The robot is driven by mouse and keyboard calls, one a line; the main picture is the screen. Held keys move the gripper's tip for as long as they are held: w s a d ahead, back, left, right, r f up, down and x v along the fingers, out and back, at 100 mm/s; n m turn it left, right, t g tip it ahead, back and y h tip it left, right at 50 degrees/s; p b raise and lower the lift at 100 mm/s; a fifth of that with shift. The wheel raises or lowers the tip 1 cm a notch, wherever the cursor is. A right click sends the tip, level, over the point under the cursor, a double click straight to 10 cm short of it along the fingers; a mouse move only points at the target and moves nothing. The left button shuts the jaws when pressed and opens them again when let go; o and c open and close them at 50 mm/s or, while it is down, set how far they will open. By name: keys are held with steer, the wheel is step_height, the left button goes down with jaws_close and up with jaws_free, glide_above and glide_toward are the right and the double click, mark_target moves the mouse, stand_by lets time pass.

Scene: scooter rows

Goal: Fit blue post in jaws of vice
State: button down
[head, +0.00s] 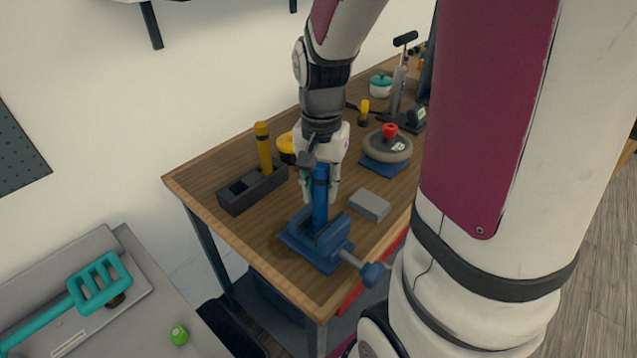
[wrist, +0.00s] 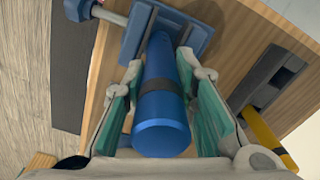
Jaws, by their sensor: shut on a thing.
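The blue post (head: 320,196) stands upright at the blue vice (head: 326,250) near the front corner of the wooden bench. It has a dark band near its top. In the wrist view the post (wrist: 161,123) runs away from the camera, its far end at the vice (wrist: 196,30). The lower end appears to be between the jaws; how deep it sits is hidden. My gripper (head: 320,190) is shut on the upper part of the post from above. Its teal finger pads (wrist: 162,108) lie on both sides of the post.
A dark grey holder (head: 252,190) with a yellow post (head: 264,150) stands left of the vice. A grey block (head: 370,205) lies to the right. A wheel (head: 387,146) on a blue base stands behind. The vice handle (head: 374,274) sticks out past the bench edge.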

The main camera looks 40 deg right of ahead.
steer(key=shift+f, duration=0.4)
steer(key=c, duration=1.2)
jaws_free()
steer(key=shift+r, duration=0.15)
step_height(320, 180, up, 12)
steer(key=shift+f, duration=0.1)
